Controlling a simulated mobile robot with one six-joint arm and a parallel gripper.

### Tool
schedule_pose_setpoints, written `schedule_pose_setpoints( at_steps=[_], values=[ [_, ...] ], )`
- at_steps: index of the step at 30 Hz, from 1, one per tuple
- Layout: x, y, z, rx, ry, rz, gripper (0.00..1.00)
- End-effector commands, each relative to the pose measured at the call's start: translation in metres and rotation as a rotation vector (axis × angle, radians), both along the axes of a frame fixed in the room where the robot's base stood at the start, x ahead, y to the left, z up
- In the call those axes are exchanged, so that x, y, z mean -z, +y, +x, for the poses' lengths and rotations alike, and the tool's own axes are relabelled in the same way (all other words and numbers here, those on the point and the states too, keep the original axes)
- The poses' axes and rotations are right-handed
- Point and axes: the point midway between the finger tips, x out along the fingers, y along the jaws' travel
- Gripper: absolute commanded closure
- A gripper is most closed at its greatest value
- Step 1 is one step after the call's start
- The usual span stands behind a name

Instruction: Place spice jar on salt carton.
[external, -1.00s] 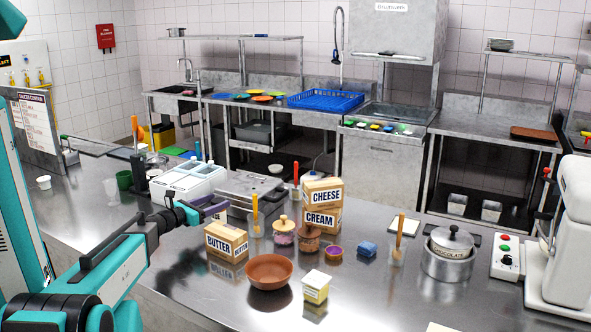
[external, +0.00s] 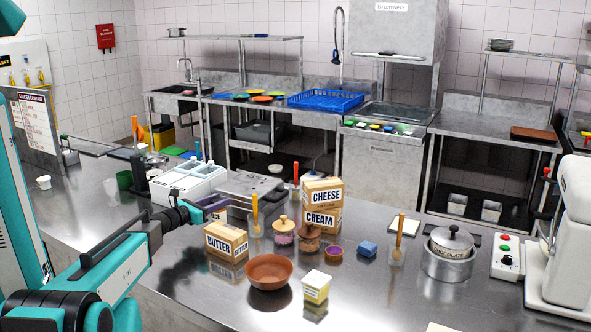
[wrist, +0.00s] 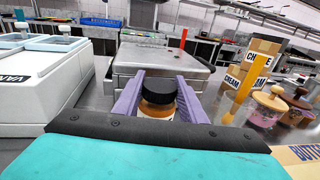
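A jar with a black lid and orange-brown contents, which I take to be the spice jar (wrist: 158,98), stands between my gripper's purple fingers in the wrist view. My gripper (wrist: 160,97) has a finger against each side of it. Its lower part is hidden behind the gripper body. In the external view my gripper (external: 213,205) is above the left part of the steel counter, left of the butter carton (external: 226,240); the jar is hard to make out there. I cannot read the word salt on any carton.
Cheese (external: 322,191) and cream (external: 322,219) cartons are stacked behind lidded jars. A white machine (external: 188,182) and a grey metal appliance (wrist: 160,60) are close to my gripper.

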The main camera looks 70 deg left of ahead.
Motion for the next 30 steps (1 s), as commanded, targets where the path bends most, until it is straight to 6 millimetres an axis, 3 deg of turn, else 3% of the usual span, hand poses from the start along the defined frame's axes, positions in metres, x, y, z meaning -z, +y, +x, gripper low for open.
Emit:
schedule_pose_setpoints(
  at_steps=[1,5,20,30],
  values=[
    [0.000,0.000,0.000,0.000,0.000,0.000,0.78],
    [-0.001,0.000,0.000,0.000,-0.001,0.001,0.96],
    [-0.011,0.000,0.000,0.000,-0.002,0.001,0.96],
    [-0.046,-0.001,0.000,0.000,-0.001,0.003,0.96]
  ],
)
